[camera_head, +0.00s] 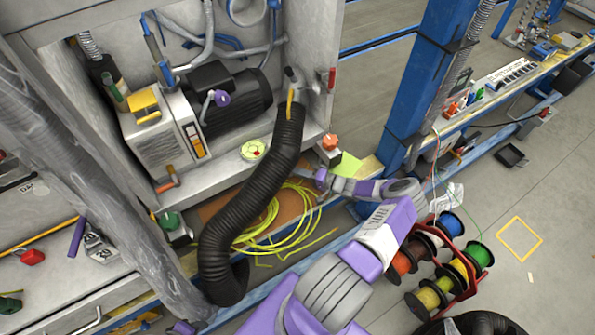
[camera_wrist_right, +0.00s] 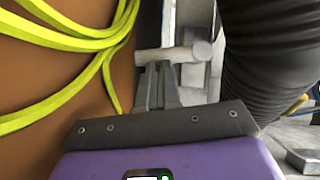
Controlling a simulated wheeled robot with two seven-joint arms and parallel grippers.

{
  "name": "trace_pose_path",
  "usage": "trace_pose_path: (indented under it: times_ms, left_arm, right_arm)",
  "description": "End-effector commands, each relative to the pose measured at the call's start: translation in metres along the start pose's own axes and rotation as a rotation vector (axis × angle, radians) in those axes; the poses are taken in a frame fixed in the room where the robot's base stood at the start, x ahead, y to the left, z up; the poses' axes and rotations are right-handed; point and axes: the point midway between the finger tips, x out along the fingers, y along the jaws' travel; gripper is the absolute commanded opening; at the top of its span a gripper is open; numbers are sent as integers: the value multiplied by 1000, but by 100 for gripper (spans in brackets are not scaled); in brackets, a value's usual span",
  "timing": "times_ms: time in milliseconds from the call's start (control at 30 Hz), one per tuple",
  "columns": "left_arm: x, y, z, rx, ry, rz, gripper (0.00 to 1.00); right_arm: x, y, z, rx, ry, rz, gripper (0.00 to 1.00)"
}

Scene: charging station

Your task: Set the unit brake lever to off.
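I cannot make out for certain which part is the unit brake lever. In the wrist view, a light grey round bar (camera_wrist_right: 165,55) lies across just beyond the fingertips of my right gripper (camera_wrist_right: 158,80). The two fingers are close together. Nothing is clearly seen between them, and whether they touch the bar is unclear. In the head view, my right gripper (camera_head: 322,178) is small, beside the black corrugated hose (camera_head: 250,180) and below a box with an orange knob (camera_head: 330,143). My left gripper cannot be made out.
Yellow cable (camera_head: 270,232) lies coiled on a brown board; it also shows in the wrist view (camera_wrist_right: 75,65). The black hose stands close at the right there (camera_wrist_right: 270,60). A black motor (camera_head: 230,95) sits in the grey cabinet. A rack of coloured spools (camera_head: 430,290) stands beside my right arm.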

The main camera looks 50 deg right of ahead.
Motion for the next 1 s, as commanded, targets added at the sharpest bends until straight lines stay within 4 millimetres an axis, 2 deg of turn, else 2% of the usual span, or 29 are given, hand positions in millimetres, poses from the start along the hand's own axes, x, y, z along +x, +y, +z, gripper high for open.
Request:
trace_pose_path:
  times_ms: [667,833,967,1000]
  left_arm:
    - [0,0,0,0,0,0,43]
    - [10,-4,0,0,0,0,43]
    - [25,-10,-1,0,0,0,43]
    - [24,-9,-1,0,0,0,43]
  right_arm:
    - [3,3,2,0,-2,5,0]
    - [-2,6,-8,-4,-7,4,0]
    - [-10,11,-23,-8,-15,2,0]
    - [-16,10,-25,-6,-17,3,0]
